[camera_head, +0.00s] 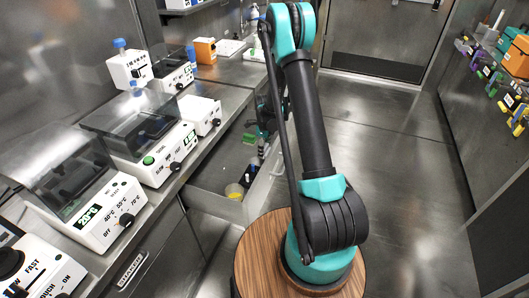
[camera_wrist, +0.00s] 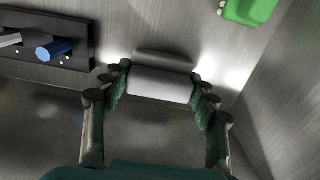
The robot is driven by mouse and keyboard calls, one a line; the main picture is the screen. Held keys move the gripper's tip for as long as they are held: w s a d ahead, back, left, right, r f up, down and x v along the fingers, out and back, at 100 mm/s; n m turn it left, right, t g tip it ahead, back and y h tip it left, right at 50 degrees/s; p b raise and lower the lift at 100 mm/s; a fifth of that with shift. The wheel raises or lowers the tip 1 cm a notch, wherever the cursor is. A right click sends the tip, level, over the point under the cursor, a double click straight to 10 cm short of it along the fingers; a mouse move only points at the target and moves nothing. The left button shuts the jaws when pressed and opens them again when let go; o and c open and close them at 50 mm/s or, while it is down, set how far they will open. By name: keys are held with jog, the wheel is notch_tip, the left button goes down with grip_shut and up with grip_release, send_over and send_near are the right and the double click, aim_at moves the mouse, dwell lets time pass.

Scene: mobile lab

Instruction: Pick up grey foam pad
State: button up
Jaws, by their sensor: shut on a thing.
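The grey foam pad (camera_wrist: 160,86) shows in the wrist view as a pale grey block between the two fingers. My gripper (camera_wrist: 160,80) is shut on it, with a green-padded finger at its left end and another at its right end. A darker strip lies just beyond the pad; I cannot tell whether it is shadow. In the head view my gripper (camera_head: 265,128) is at the open drawer (camera_head: 208,176), partly hidden by my arm. The pad cannot be made out there.
In the wrist view a black rack (camera_wrist: 40,36) with a blue-ended piece lies left, and a green object (camera_wrist: 250,10) lies upper right. A drawer wall rises at the right. In the head view the counter (camera_head: 222,72) with several white instruments runs along the left; the floor at right is clear.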

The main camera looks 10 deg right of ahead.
aim_at(265, 147)
notch_tip(265, 147, up, 18)
jog(key=shift+r, duration=0.15)
dwell(0.3)
jog(key=o, duration=0.3)
jog(key=shift+c, duration=1.4)
jog(key=shift+s, duration=0.1)
